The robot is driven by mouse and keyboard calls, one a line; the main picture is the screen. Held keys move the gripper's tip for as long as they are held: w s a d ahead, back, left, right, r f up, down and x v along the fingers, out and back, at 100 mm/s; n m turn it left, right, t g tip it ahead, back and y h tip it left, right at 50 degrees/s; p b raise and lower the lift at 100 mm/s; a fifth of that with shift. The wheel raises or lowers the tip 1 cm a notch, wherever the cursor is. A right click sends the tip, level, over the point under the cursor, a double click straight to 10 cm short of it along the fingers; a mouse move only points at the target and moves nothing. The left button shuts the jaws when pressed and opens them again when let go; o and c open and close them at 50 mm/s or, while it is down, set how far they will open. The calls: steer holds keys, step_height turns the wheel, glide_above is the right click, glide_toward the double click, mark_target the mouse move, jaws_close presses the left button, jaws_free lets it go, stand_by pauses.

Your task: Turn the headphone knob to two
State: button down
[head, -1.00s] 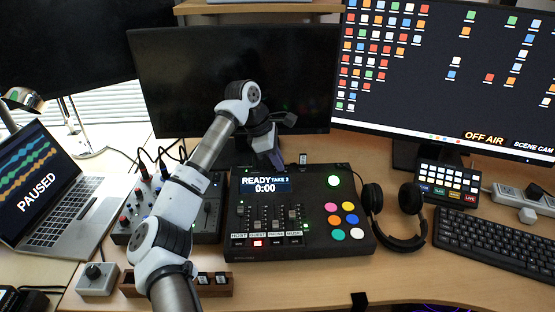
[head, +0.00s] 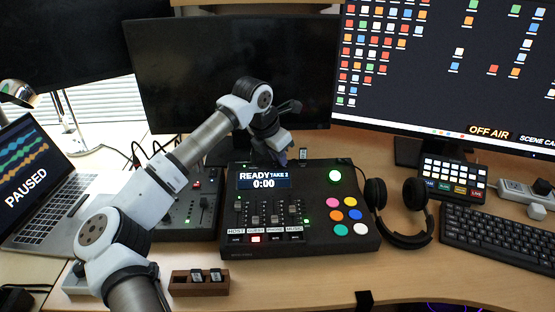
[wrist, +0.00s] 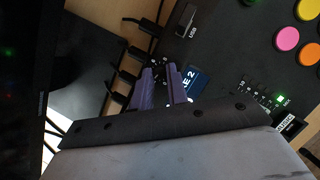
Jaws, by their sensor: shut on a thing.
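The black mixing console (head: 310,237) lies on the desk, its screen (head: 264,178) reading READY, TAKE 2 and 0:00. My gripper (head: 282,160) points down at the console's back edge, just above the screen. In the wrist view its two purple fingers (wrist: 160,72) reach down onto the console beside the screen (wrist: 193,82). White scale marks show around the fingertips. The headphone knob itself is hidden between and behind the fingers, which are closed on it. I cannot read its setting.
A USB stick (head: 303,154) stands up from the console's back edge, close right of my gripper; it also shows in the wrist view (wrist: 186,20). A dark monitor (head: 230,75) stands behind. Headphones (head: 405,212) lie to the right. A smaller mixer (head: 190,212) and cables are left.

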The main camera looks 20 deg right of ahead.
steer(key=shift+n+b, duration=0.35)
steer(key=shift+n, duration=0.35)
steer(key=shift+s+y, duration=0.1)
steer(key=shift+y, duration=0.2)
steer(key=c, duration=1.4)
jaws_free()
steer(key=v, duration=1.4)
steer(key=shift+s+f, duration=0.15)
steer(key=shift+s, duration=0.05)
